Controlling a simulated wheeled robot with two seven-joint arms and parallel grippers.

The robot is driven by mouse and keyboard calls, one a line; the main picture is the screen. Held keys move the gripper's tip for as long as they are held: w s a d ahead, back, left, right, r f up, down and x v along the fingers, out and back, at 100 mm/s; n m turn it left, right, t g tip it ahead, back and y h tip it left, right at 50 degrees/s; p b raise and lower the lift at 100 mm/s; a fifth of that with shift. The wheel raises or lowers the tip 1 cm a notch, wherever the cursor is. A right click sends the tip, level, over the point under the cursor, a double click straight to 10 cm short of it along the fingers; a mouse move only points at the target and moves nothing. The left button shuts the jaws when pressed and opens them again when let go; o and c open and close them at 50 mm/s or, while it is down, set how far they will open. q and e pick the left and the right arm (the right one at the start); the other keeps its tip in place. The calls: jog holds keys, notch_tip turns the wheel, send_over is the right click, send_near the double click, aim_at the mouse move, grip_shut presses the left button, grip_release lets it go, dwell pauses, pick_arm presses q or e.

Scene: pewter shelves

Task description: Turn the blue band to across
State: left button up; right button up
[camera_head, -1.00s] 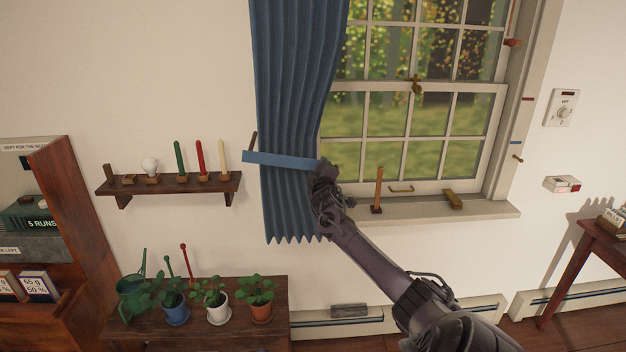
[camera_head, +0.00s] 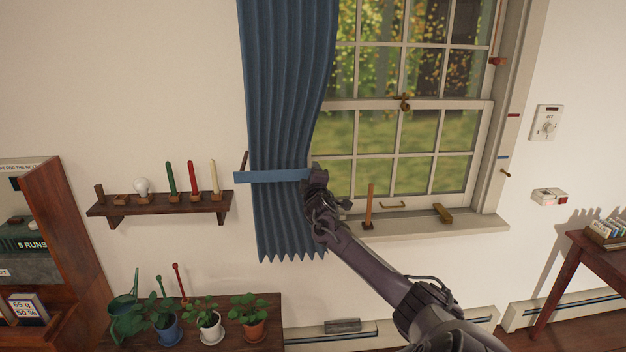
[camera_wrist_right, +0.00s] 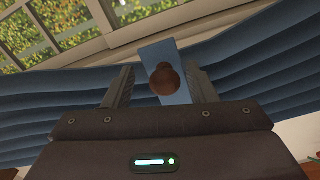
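The blue band (camera_head: 270,177) lies across the blue curtain (camera_head: 290,110), nearly level in the head view. Its left end sticks out past the curtain's left edge. My right gripper (camera_head: 316,178) is at the band's right end and hides that end in the head view. In the right wrist view the band (camera_wrist_right: 155,58) runs between my fingers. A round brown knob (camera_wrist_right: 165,80) sits on it between the fingertips, with a gap to each finger. The right gripper (camera_wrist_right: 162,85) is open around the knob. My left gripper is not in view.
A brown peg (camera_head: 245,160) stands out behind the band's left end. The window (camera_head: 410,120) and its sill (camera_head: 430,228) are to the right. A small wall shelf (camera_head: 160,203) with candles and a bulb is left of the curtain. Potted plants (camera_head: 209,325) stand below.

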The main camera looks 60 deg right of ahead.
jog(key=shift+r, duration=0.1)
jog(key=shift+a, duration=0.15)
jog(key=b+v, duration=0.2)
jog(key=v, duration=0.5)
jog(key=shift+s+a, duration=0.15)
jog(key=shift+s, duration=0.1)
jog(key=shift+f, duration=0.25)
dwell(0.3)
